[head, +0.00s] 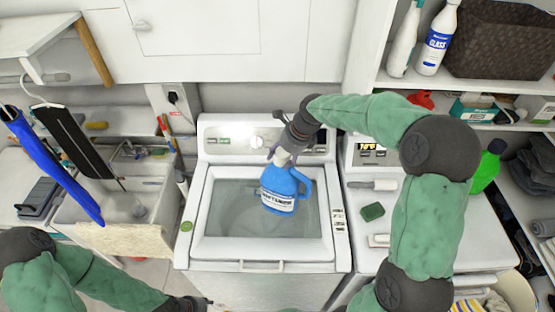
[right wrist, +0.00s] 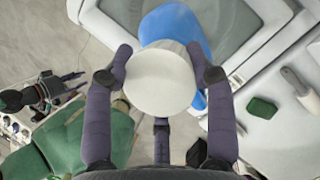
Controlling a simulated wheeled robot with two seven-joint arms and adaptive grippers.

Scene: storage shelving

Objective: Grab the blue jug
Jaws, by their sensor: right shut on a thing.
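The blue jug (head: 281,188) has a pale cap and a white label. In the head view it hangs upright in front of the glass lid of the white washing machine (head: 262,248). My right gripper (head: 283,153) is shut on the jug's cap from above. In the right wrist view the round white cap (right wrist: 160,82) sits between the fingers, with the blue body (right wrist: 178,22) beyond it. Whether the jug touches the lid is hard to tell. My left arm is at the lower left; its gripper (head: 205,303) is partly cut off at the bottom edge, its jaws unclear.
A dryer stands to the right, with a green sponge (head: 373,212) and a brush (head: 372,185) on top. A green bottle (head: 487,165) is behind my right arm. A sink (head: 125,208) is at left. Shelves with white spray bottles (head: 437,38) are at upper right.

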